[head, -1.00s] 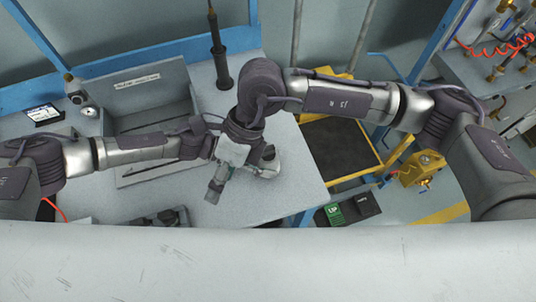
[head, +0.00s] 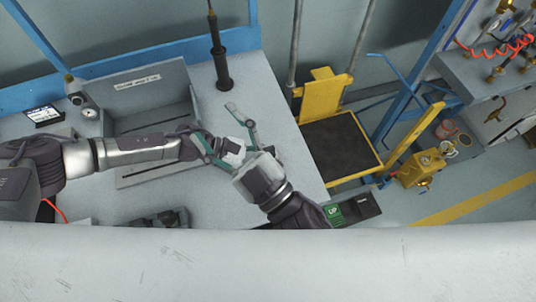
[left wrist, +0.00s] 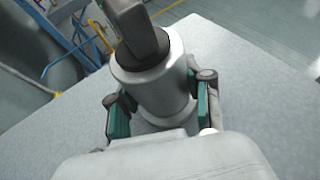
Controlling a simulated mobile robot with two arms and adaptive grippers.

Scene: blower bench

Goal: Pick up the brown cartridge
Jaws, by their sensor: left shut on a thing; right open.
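I cannot make out a brown cartridge in either view. In the left wrist view, my left gripper (left wrist: 160,108) is shut around a silver cylinder (left wrist: 150,80) with a dark grey neck and top, one teal-padded finger on each side. In the head view, my left gripper (head: 232,150) reaches in from the left over the bench; its fingertips and most of the cylinder are hidden behind my right gripper. My right gripper (head: 216,122) is open and empty, its two teal fingers spread, crossing close over the left gripper.
A grey open bin (head: 150,85) stands on the pale bench (head: 215,205) behind my left arm. A dark upright post (head: 219,55) stands at the back. A yellow cart (head: 335,110) with a dark platform is right of the bench.

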